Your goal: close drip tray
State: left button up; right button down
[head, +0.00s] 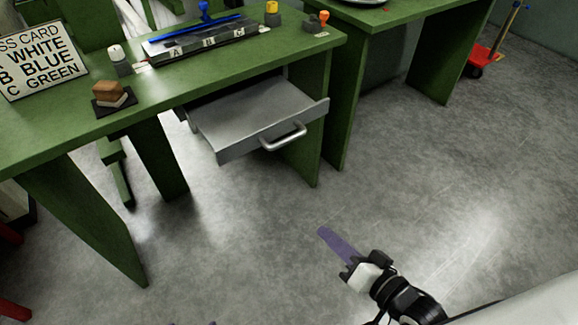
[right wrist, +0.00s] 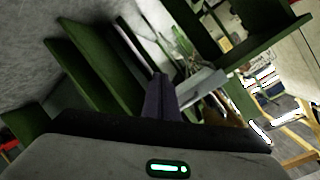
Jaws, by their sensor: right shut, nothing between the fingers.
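The drip tray (head: 255,112) is a grey metal drawer under the green bench in the head view. It is pulled out, and its inside looks empty. Its front panel carries a bar handle (head: 284,137). My right gripper (head: 325,234), with purple fingers, is shut and empty. It appears below and right of the handle in the picture, apart from it, over the floor. The shut fingers also show in the right wrist view (right wrist: 160,98). Small purple bits at the bottom edge of the head view may be my left gripper (head: 190,323); its state cannot be made out.
The green bench (head: 215,85) has side panels beside the tray. A second green table stands right. The floor ahead is clear.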

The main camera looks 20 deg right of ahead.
jog(key=w+d+r+m+t+y+b, duration=0.25)
jog(key=w+r+m+t+b, duration=0.2)
jog(key=r+m, duration=0.3)
jog(key=b, duration=0.1)
send_near(291, 141)
jog(key=f+x, duration=0.1)
jog(key=x, duration=0.4)
pick_arm(q)
jog(key=shift+w+d+f, duration=0.15)
jog(key=shift+w+f, duration=0.05)
jog(key=shift+f, duration=0.45)
jog(key=shift+w+d+f, duration=0.15)
jog(key=shift+f, duration=0.55)
jog(key=shift+w+d+f, duration=0.15)
jog(key=shift+w+f, duration=0.05)
jog(key=shift+f, duration=0.45)
pick_arm(e)
jog(key=shift+w+a+r+m, duration=0.35)
jog(key=shift+w+r, duration=0.1)
jog(key=shift+w, duration=0.2)
